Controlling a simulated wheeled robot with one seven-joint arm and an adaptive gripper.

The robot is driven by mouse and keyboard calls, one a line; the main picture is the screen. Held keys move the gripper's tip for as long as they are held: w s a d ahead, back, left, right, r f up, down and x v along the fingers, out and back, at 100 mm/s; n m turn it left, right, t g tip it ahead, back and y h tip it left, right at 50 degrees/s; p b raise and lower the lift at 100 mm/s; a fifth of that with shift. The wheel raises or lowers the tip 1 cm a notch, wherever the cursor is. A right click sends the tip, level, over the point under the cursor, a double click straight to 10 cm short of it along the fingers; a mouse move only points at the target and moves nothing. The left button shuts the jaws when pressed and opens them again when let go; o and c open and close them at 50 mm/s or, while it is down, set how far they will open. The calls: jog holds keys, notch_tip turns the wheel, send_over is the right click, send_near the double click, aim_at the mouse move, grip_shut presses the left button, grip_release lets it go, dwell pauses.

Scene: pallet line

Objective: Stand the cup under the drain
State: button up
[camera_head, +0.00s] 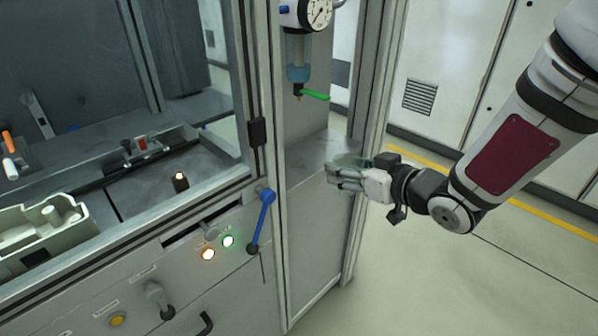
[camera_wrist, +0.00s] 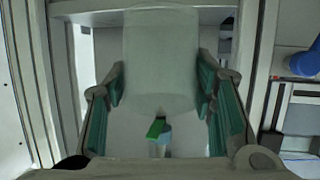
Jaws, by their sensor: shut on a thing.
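The clear cup (camera_wrist: 160,60) is between my gripper's fingers in the wrist view, and its see-through wall fills the middle of that picture. In the head view the cup (camera_head: 352,160) shows as a faint rim above my gripper (camera_head: 345,178). My gripper (camera_wrist: 160,100) is shut on the cup at the front edge of the shelf. The drain (camera_head: 298,92), with a green lever, hangs below a blue-tinted bowl and a round gauge. It is above and to the left of my gripper. In the wrist view the green lever (camera_wrist: 156,128) shows below the cup.
The grey shelf (camera_head: 308,160) under the drain looks bare. Metal posts (camera_head: 372,110) frame the bay at its right side. A blue handle (camera_head: 264,215) sticks out on the panel at left. Open floor (camera_head: 450,280) lies to the right.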

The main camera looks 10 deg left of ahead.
jog(key=shift+w+a, duration=0.1)
jog(key=shift+a, duration=0.1)
jog(key=w+a, duration=0.3)
jog(key=w, duration=0.1)
jog(key=w+a+b, duration=0.1)
jog(key=w+a, duration=0.3)
jog(key=w+a+b, duration=0.1)
jog(key=w+a, duration=0.3)
jog(key=w, duration=0.1)
jog(key=shift+a, duration=0.25)
notch_tip(320, 180, down, 4)
jog(key=shift+r+b, duration=0.2)
jog(key=shift+b, duration=0.45)
jog(key=shift+r, duration=0.1)
jog(key=o, duration=1.1)
jog(key=shift+f, duration=0.2)
